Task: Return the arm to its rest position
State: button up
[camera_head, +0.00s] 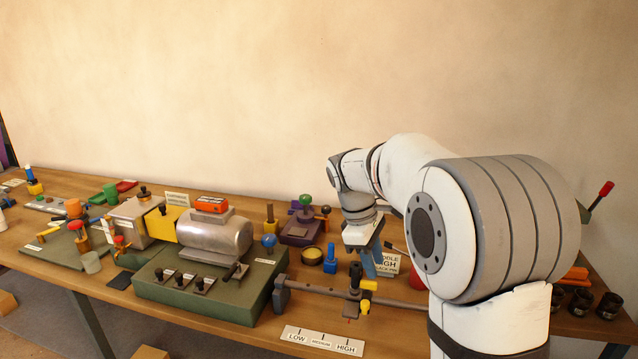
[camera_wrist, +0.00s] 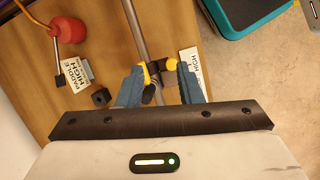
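My arm reaches over the bench from the right in the head view, bent at the elbow with the wrist pointing down. My gripper (camera_head: 372,264) hangs above the bench, just behind a grey rod. In the wrist view its two blue fingers (camera_wrist: 160,84) stand apart, with a black and yellow slider (camera_wrist: 155,68) showing between or beyond them. I cannot tell whether a finger touches it. The slider (camera_head: 357,290) sits on the rod in the head view.
A wooden bench (camera_head: 110,287) holds a green-based machine with a metal cylinder (camera_head: 215,233). A LOW–HIGH scale card (camera_head: 322,341) lies at the front edge. A PADDLE HIGH card (camera_wrist: 76,75) and a red bulb-shaped thing (camera_wrist: 68,29) are near my gripper. The wall behind is clear.

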jog(key=s+f+m+t+y, duration=0.1)
jog(key=s+m, duration=0.5)
jog(key=s, duration=0.6)
jog(key=s+f+m+t+y, duration=0.1)
jog(key=s+m, duration=0.4)
jog(key=s, duration=0.6)
jog(key=shift+s+d+f+m+t+y, duration=0.2)
jog(key=shift+s+f+m+t+y, duration=0.2)
jog(key=shift+t+y, duration=0.35)
